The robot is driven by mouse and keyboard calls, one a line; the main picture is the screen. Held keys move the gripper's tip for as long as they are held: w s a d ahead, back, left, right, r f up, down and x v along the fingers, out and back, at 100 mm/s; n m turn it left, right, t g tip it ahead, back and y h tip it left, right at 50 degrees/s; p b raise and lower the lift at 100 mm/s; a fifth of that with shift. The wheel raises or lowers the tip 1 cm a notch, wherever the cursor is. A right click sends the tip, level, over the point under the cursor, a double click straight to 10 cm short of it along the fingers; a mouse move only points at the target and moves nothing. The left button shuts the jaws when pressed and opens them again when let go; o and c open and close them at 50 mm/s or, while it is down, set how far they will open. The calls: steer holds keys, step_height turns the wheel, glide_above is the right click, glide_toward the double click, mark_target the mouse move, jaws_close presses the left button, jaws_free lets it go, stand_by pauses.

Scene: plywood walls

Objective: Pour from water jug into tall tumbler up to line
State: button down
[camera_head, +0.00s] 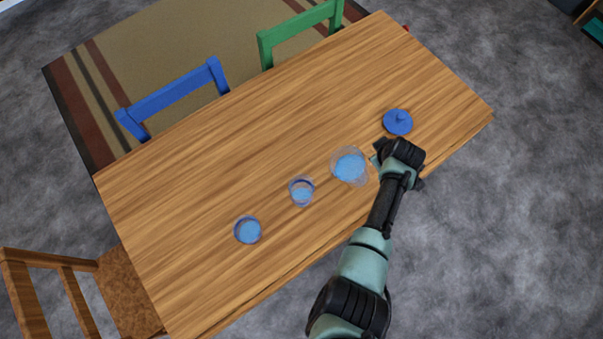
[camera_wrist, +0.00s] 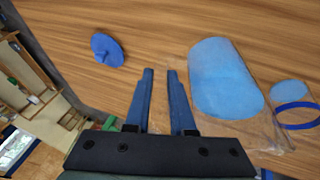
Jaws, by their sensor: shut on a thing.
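The water jug (camera_head: 349,165) is clear and holds blue water. It stands out in the wrist view (camera_wrist: 225,78) to the right of my fingers. My gripper (camera_head: 375,160) is at the jug's right side in the head view, its fingers (camera_wrist: 160,72) close together with a narrow gap. It is shut on the jug; the clear part between the fingers is hard to make out. The tall tumbler (camera_head: 302,192) is left of the jug, clear, with some blue water low inside. A blue ring (camera_wrist: 297,115) shows at the wrist view's right edge, seemingly on the tumbler.
Another clear glass (camera_head: 247,230) with blue water stands further left. A blue knobbed lid (camera_head: 398,122) lies on the table behind my gripper. Blue (camera_head: 172,97) and green (camera_head: 300,34) chairs stand at the far edge. The far half of the wooden table (camera_head: 260,130) is clear.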

mark_target(368, 152)
steer(key=shift+s+a+r+t+h+p, duration=0.15)
steer(key=shift+a+r+h+p, duration=0.2)
steer(key=shift+r+p, duration=0.2)
steer(key=shift+s+a+r+t+h+p, duration=0.1)
steer(key=shift+a+r+t+h+p, duration=0.05)
steer(key=shift+a+r+h+p, duration=0.3)
steer(key=shift+s+a+r+n+t+h+p, duration=0.15)
steer(key=shift+a+r+h+p, duration=0.15)
steer(key=shift+r+p, duration=0.15)
steer(key=shift+s+a+r+n+t+h+p, duration=0.1)
steer(key=shift+a+r+n+t+h+p, duration=0.15)
steer(key=shift+r, duration=0.2)
steer(key=shift+s+a+r+t+h, duration=0.15)
steer(key=shift+a+r+h, duration=0.2)
steer(key=shift+r, duration=0.25)
steer(key=shift+s+a+r+t+h, duration=0.15)
steer(key=shift+a+r+h, duration=0.1)
steer(key=shift+r+h, duration=0.25)
steer(key=shift+a+r, duration=0.1)
steer(key=shift+r, duration=0.1)
steer(key=shift+a+r+h+b, duration=0.2)
steer(key=shift+r+h+b, duration=0.1)
steer(key=shift+r+b, duration=0.25)
steer(key=shift+s+a+r+n+t+h+b, duration=0.1)
steer(key=shift+a+r+n+t+h+b, duration=0.2)
steer(key=shift+r+b, duration=0.2)
steer(key=shift+s+a+r+n+t+h+b, duration=0.1)
steer(key=shift+a+r+t+h+b, duration=0.1)
steer(key=shift+r+h+b, duration=0.25)
stand_by(0.8)
